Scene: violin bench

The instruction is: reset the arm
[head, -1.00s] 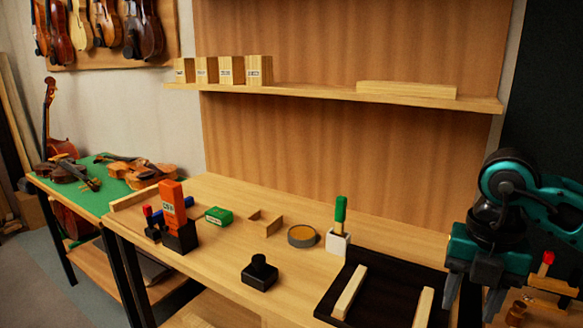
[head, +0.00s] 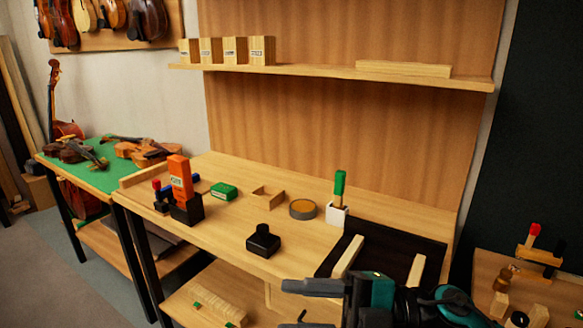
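My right gripper (head: 293,301) is at the bottom of the head view, in front of the bench's front edge. Its dark fingers point left with a gap between them, and nothing shows between them. The teal and black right arm (head: 455,303) comes in from the lower right; its lower part is cut off by the frame. My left gripper and arm are not in view.
The wooden bench (head: 225,228) holds a black mat (head: 385,262) with two wooden strips, a black block (head: 263,242), a round tin (head: 302,209), a green-handled tool (head: 340,187) and an orange-topped holder (head: 181,185). A lower shelf (head: 180,300) is near the gripper.

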